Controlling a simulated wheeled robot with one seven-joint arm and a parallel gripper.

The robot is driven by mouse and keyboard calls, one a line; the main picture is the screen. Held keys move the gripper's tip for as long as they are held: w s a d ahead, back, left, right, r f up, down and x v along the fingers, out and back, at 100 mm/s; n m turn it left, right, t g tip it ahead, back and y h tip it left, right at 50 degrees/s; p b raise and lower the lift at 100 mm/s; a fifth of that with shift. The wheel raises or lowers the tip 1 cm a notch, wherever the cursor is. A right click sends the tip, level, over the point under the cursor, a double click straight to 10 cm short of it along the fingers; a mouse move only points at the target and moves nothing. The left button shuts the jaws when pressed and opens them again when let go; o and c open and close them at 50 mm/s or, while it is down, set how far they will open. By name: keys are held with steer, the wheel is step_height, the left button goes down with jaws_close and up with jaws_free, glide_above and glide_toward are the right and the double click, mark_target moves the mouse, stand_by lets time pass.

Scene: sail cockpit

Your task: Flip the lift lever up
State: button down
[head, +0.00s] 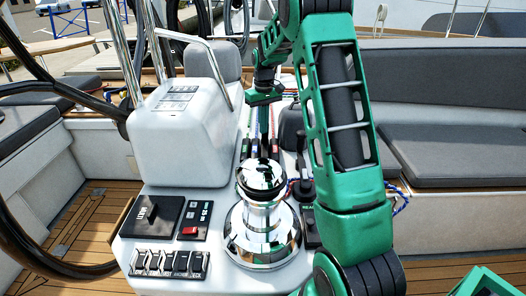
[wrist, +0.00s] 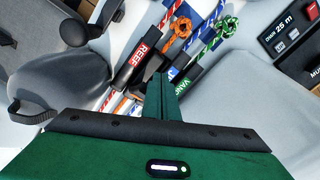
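A row of black rope-clutch levers stands on the white console. In the wrist view one lever reads REEF (wrist: 137,66) and another reads VANG (wrist: 184,80). Between them is a dark lever (wrist: 153,67) with no readable label, partly hidden behind my fingers; I cannot tell for sure that it is the lift lever, or whether it is up or down. My gripper (wrist: 166,84) has its green fingers together, pointing at the gap between REEF and VANG. In the head view my gripper (head: 264,140) points down just behind the chrome winch. Contact with a lever cannot be told.
The chrome winch (head: 262,215) stands in front of the levers. A white pod (head: 185,110) with a steel rail is to the left. A panel with a red switch (head: 189,231) lies front left. Coloured ropes (wrist: 180,38) run from the clutches. Grey seats (head: 455,155) are at right.

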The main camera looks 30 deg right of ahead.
steer(key=shift+d, duration=0.15)
steer(key=shift+w+d+r, duration=0.4)
steer(key=shift+w+d, duration=0.3)
steer(key=shift+d, duration=0.05)
steer(key=shift+s+a, duration=0.55)
steer(key=shift+s, duration=0.3)
steer(key=shift+s+a, duration=0.55)
steer(key=shift+s, duration=0.25)
step_height(320, 180, up, 6)
